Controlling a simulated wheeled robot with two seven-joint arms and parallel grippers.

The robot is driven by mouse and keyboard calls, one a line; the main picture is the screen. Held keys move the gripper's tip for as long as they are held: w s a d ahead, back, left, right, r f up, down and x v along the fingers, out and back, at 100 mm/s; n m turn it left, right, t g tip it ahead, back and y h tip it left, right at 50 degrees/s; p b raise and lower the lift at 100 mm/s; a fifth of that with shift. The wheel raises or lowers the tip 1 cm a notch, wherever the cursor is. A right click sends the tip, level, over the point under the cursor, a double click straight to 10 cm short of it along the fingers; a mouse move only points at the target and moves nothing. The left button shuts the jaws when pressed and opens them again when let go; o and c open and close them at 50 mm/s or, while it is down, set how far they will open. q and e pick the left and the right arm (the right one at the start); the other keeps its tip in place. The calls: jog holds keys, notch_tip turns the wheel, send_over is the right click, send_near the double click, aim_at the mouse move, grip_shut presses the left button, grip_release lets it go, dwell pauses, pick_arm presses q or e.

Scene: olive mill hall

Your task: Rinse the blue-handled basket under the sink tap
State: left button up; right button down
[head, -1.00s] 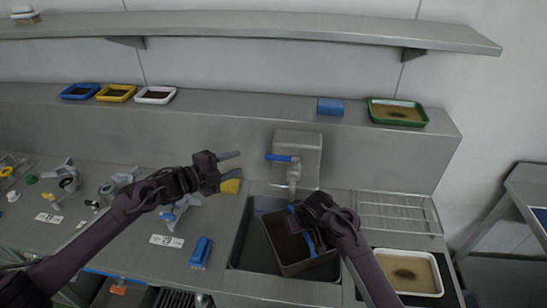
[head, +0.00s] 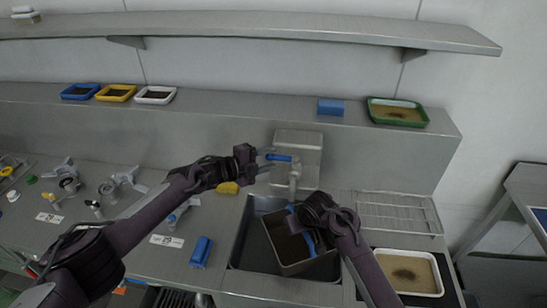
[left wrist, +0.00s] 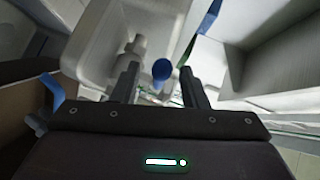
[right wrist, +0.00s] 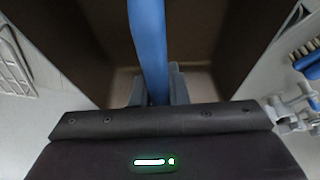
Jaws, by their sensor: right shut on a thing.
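The grey basket (head: 292,262) with a dark inside sits in the sink basin (head: 247,245), slightly tilted. Its blue handle (right wrist: 148,40) runs between the fingers of my right gripper (right wrist: 152,88), which is shut on it; in the head view my right arm hides much of the handle. The sink tap (head: 294,182) stands behind the basin, with a blue lever (head: 280,157) on top. My left gripper (head: 267,160) is open at the lever's left end. In the left wrist view the lever's round blue end (left wrist: 162,68) shows between the two fingers, apparently not gripped.
A wire rack (head: 398,212) and a white tray of murky liquid (head: 436,272) lie right of the sink. A blue brush (head: 201,252) and a yellow item (head: 228,188) lie left. Small trays (head: 115,93), a blue block (head: 330,107) and a green tray (head: 397,112) stand on the ledge.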

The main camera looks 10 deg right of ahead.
pick_arm(q)
jog(key=shift+x, duration=1.15)
jog(key=shift+r, duration=0.1)
jog(key=shift+c, duration=0.3)
grip_shut()
